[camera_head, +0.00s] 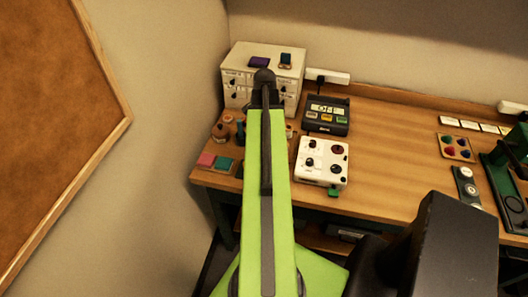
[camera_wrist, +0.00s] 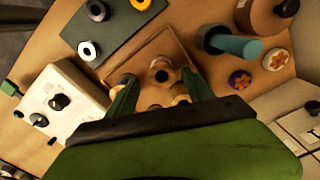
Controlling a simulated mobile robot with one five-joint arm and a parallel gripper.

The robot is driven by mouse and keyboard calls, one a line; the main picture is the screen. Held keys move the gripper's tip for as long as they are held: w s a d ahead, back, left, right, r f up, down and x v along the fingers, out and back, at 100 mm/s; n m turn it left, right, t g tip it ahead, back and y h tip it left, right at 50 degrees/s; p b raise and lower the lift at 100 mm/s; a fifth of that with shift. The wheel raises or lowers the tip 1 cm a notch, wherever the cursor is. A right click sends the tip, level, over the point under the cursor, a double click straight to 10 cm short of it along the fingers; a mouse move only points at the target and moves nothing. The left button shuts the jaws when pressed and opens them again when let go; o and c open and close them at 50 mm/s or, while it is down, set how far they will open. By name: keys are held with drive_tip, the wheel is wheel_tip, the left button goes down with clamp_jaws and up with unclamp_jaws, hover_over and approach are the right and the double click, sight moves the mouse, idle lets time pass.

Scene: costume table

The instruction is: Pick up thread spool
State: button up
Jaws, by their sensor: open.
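In the wrist view, a wooden tray (camera_wrist: 180,52) lies below my gripper (camera_wrist: 158,80), whose two dark green fingers are apart with nothing held between them. A small wooden spool-like piece (camera_wrist: 160,70) with a dark hole shows between the fingertips. Smaller tan pieces sit closer to the palm, partly hidden. A teal cylinder with a dark end (camera_wrist: 238,46) stands right of the fingers. I cannot tell for sure which of these is the thread spool. In the head view, my arm hides the gripper and this spot.
A white knobbed box (camera_head: 321,161) stands right of my arm; it also shows in the wrist view (camera_wrist: 62,100). A white drawer cabinet (camera_head: 237,60) and a dark device (camera_head: 326,114) stand behind. A brown pot (camera_wrist: 268,18) is at upper right. The table's right-middle is clear.

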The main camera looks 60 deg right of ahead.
drive_tip(key=shift+f, duration=0.25)
wheel_tip(320, 180, down, 6)
drive_tip(key=b, duration=0.5)
drive_tip(key=shift+w+d+r, duration=0.1)
drive_tip(key=shift+w+r, duration=0.05)
drive_tip(key=shift+r, duration=0.3)
drive_tip(key=shift+c, duration=0.4)
clamp_jaws()
wheel_tip(320, 180, up, 5)
drive_tip(key=p, duration=0.5)
drive_tip(key=shift+r, duration=0.1)
drive_tip(key=s+d+r+p, duration=0.5)
drive_tip(key=s+d+p, duration=0.1)
drive_tip(key=d, duration=0.3)
drive_tip(key=shift+s+r, duration=0.4)
drive_tip(key=shift+s, duration=0.45)
